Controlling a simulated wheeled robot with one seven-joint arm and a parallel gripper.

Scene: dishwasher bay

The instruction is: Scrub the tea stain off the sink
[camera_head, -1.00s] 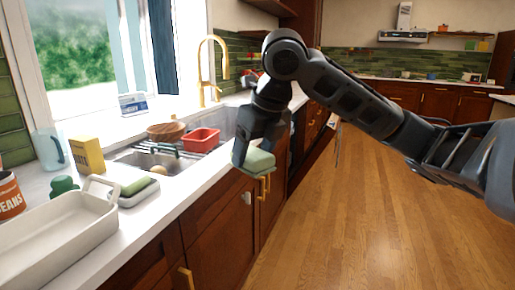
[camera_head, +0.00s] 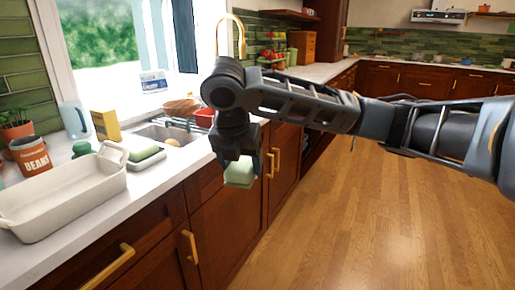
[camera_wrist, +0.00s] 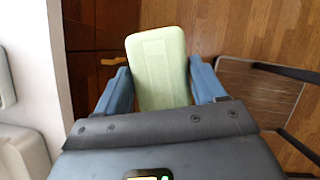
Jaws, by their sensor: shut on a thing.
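My gripper (camera_head: 240,170) is shut on a pale green sponge (camera_head: 240,173) and holds it in front of the cabinet doors, out past the counter's front edge. In the wrist view the sponge (camera_wrist: 160,65) sits between the two blue fingers of my gripper (camera_wrist: 160,85). The sink (camera_head: 180,130) is set in the white counter, behind and left of my gripper. My arm hides part of it. I cannot make out a tea stain in these views.
A white baking dish (camera_head: 70,195), a beans can (camera_head: 31,156), a yellow box (camera_head: 105,126) and a green-topped dish (camera_head: 144,154) stand on the counter left of the sink. A wooden bowl (camera_head: 181,107) and red tub (camera_head: 204,117) are at the sink.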

